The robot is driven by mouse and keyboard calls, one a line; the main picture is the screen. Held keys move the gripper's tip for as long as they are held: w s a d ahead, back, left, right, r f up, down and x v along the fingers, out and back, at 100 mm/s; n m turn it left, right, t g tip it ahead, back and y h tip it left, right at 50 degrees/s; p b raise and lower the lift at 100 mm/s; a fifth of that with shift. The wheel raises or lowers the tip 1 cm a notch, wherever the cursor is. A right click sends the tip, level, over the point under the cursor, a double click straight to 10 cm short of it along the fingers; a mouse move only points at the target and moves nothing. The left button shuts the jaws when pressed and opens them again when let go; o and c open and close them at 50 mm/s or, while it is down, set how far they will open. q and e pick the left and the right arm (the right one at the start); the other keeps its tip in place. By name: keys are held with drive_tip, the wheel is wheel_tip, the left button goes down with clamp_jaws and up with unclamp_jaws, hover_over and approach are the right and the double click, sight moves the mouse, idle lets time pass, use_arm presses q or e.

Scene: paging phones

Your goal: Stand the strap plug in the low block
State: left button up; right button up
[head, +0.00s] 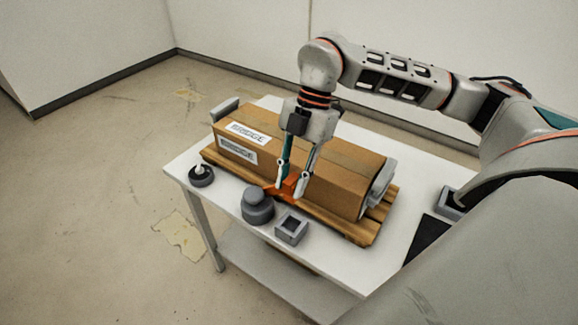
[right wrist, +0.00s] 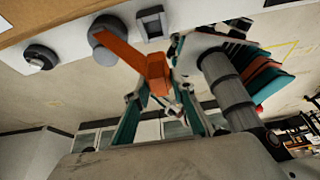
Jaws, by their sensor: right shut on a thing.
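My right gripper (head: 289,192) points down at the front side of the long carton and is shut on an orange piece (head: 284,185), which I take to be the strap plug. In the right wrist view the orange piece (right wrist: 128,52) stretches out from between the fingertips (right wrist: 158,92). A low grey square block (head: 292,229) with a square opening sits on the table just in front of the gripper; it also shows in the right wrist view (right wrist: 152,23). The opening looks empty. My left gripper is not in view.
The brown carton (head: 335,177) lies on a wooden pallet (head: 360,234) on the white table (head: 185,165). A dark grey knobbed piece (head: 257,207) stands left of the block. A round dark holder (head: 202,177) is farther left. Another grey block (head: 448,201) is at right.

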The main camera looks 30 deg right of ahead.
sight(292, 192)
drive_tip(key=shift+w+f, duration=0.15)
drive_tip(key=shift+w, duration=0.1)
drive_tip(key=shift+s+f+b, duration=0.15)
drive_tip(key=shift+f+b, duration=0.35)
drive_tip(key=shift+f, duration=0.05)
wheel_tip(292, 192, down, 3)
drive_tip(key=shift+r+b, duration=0.1)
drive_tip(key=shift+b, duration=0.9)
drive_tip(key=shift+f+b, duration=1.7)
drive_tip(key=shift+f, duration=1.35)
drive_tip(key=shift+f+b, duration=0.3)
drive_tip(key=shift+f, duration=0.45)
drive_tip(key=shift+p, duration=0.4)
drive_tip(key=shift+f+b, duration=0.3)
drive_tip(key=shift+f, duration=0.3)
